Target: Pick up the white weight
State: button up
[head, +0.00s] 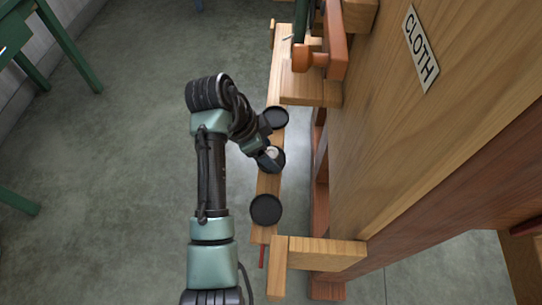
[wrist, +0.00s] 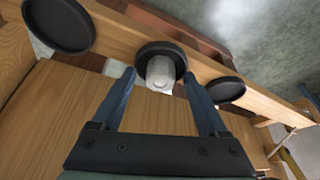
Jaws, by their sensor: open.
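The white weight (wrist: 160,73) is a small pale faceted piece on the middle black round dish (wrist: 154,50) in the wrist view. In the head view the white weight (head: 271,153) shows on the middle dish, partly covered by my gripper. My gripper (wrist: 159,84) is open, with one finger on each side of the weight in the picture. I cannot tell whether the fingers touch it. In the head view my gripper (head: 268,158) reaches down over the middle dish.
Two more black dishes, one near (head: 266,209) and one far (head: 275,118), sit empty on the narrow wooden plank (head: 265,232). A large wooden panel labelled CLOTH (head: 421,48) stands close on the right. Wooden brackets (head: 318,252) jut out at the near end.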

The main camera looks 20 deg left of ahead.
jog(key=shift+r, duration=0.1)
jog(key=shift+c, duration=0.4)
grip_shut()
